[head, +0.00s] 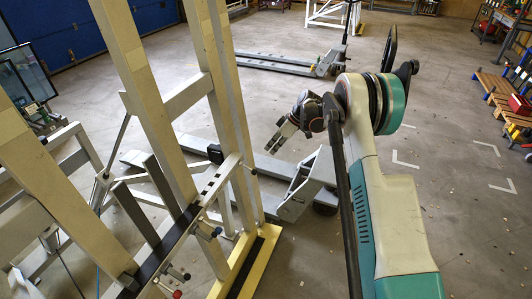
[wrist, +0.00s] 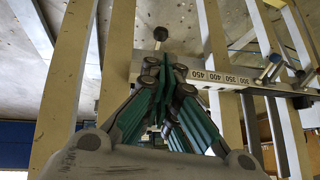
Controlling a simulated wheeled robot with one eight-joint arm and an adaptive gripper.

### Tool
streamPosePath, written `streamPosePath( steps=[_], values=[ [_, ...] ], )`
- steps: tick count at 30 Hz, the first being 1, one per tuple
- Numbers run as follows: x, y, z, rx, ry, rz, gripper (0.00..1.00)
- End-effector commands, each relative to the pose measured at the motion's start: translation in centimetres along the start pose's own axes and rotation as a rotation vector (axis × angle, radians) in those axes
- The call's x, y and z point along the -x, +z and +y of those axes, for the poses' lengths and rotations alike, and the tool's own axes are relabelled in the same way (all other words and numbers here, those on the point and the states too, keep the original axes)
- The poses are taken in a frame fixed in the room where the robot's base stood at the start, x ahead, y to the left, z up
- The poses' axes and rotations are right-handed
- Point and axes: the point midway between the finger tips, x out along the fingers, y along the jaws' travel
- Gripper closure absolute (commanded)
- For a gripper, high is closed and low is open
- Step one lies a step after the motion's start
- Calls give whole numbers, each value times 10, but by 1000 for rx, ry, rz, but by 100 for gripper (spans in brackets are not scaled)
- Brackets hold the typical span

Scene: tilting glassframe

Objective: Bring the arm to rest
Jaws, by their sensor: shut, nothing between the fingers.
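My gripper (head: 281,141) hangs off the end of my arm in the middle of the head view, in front of the pallet jack and to the right of the frame's posts. In the wrist view its green-padded fingers (wrist: 165,78) are together and hold nothing. The tilting glass frame (head: 135,75) fills the left of the head view with tall cream posts. A crossbar with a number scale (wrist: 225,78) lies beyond the fingertips in the wrist view. I cannot tell the exact gap between gripper and frame.
A grey pallet jack (head: 300,190) stands on the floor below my gripper, and another pallet jack (head: 285,65) is further back. A yellow base beam (head: 245,265) runs along the frame's foot. Shelving (head: 500,95) is at the far right. The floor right of my arm is clear.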

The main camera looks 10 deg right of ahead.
Motion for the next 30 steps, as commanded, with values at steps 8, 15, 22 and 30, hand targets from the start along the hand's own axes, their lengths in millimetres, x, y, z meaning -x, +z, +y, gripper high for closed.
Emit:
streamPosePath(
  steps=[8,15,22,30],
  values=[
    [32,2,0,-1,-1,0,100],
    [41,-2,-4,-10,6,-4,100],
    [90,-27,-38,-100,67,-32,100],
    [157,-51,-100,-237,170,-57,100]
  ],
)
